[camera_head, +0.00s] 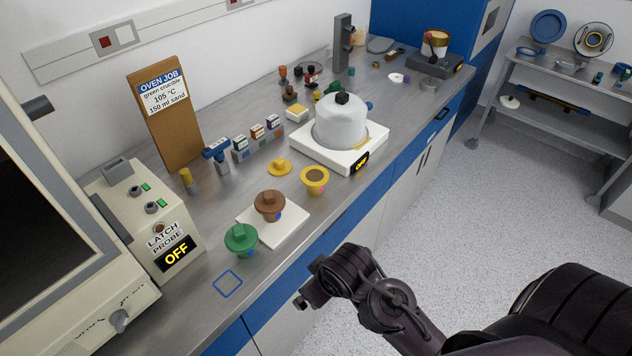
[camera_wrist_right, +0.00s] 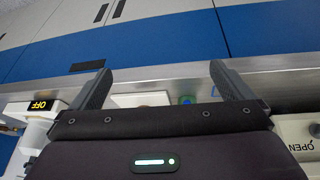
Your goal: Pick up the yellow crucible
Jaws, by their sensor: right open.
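The yellow crucible (camera_head: 315,181) stands upright on the steel counter in the head view, uncovered, with brown stuff inside and a pink mark on its side. A yellow lid (camera_head: 279,167) lies on the counter just behind and left of it. My right gripper (camera_head: 305,298) is off the front edge of the counter, nearer the camera than the crucible and apart from it. The right wrist view shows its two fingers (camera_wrist_right: 163,78) spread with nothing held between them. I cannot make out the yellow crucible in that view. My left gripper is not in view.
A white device with a dome (camera_head: 341,122) stands behind the yellow crucible. A control box (camera_head: 150,215) is at left. A blue square outline (camera_head: 228,284) is bare.

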